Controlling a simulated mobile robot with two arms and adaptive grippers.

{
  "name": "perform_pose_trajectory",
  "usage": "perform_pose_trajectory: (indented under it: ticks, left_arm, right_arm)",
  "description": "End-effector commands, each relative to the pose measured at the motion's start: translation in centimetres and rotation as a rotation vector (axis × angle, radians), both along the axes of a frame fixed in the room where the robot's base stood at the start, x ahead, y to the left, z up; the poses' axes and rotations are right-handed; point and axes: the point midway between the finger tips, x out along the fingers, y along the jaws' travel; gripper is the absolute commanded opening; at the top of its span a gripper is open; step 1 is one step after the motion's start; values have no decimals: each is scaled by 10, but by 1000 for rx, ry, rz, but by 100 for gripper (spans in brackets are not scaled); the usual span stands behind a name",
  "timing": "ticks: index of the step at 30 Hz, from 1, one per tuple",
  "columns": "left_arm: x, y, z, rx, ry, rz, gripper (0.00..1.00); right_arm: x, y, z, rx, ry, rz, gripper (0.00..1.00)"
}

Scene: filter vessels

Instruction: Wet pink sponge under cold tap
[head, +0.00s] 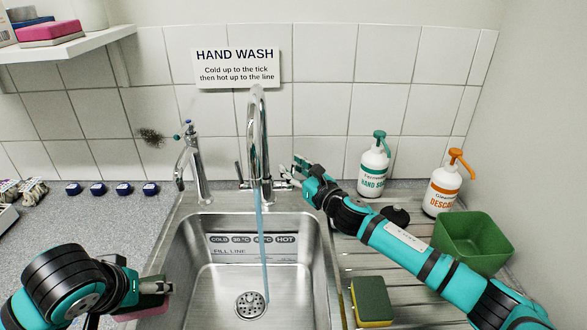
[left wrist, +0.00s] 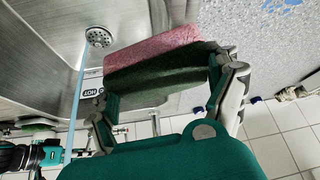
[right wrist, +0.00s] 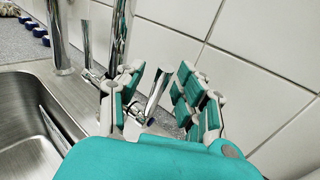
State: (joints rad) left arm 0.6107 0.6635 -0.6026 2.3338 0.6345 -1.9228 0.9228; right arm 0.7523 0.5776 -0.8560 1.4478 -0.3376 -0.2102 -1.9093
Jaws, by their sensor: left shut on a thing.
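A pink sponge with a dark green scouring side (left wrist: 155,48) is held in my left gripper (head: 152,287), at the left edge of the sink; its pink part (head: 142,311) shows at the lower left of the head view. The tall tap (head: 257,130) runs a thin stream of water (head: 263,240) into the steel sink (head: 205,285). The sponge is to the left of the stream, apart from it. My right gripper (head: 303,178) is at the tap's right side. In the right wrist view its fingers are apart, with a chrome lever (right wrist: 158,95) between them; contact is unclear.
A smaller tap (head: 190,165) stands left of the main one. A yellow-green sponge (head: 372,302), a green tub (head: 473,243), a soap bottle (head: 374,168) and a descaler bottle (head: 442,187) are on the right drainer. A magenta sponge (head: 52,32) lies on the shelf.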

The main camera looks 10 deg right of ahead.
Motion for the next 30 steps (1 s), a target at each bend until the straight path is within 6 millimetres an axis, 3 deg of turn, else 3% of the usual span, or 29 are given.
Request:
perform_pose_trajectory:
  ticks: [5,14,30]
  left_arm:
    - [0,0,0,0,0,0,63]
    - [0,0,0,0,0,0,63]
    - [0,0,0,0,0,0,63]
  right_arm:
    - [0,0,0,0,0,0,35]
    - [0,0,0,0,0,0,0]
    - [-1,0,-1,1,2,0,0]
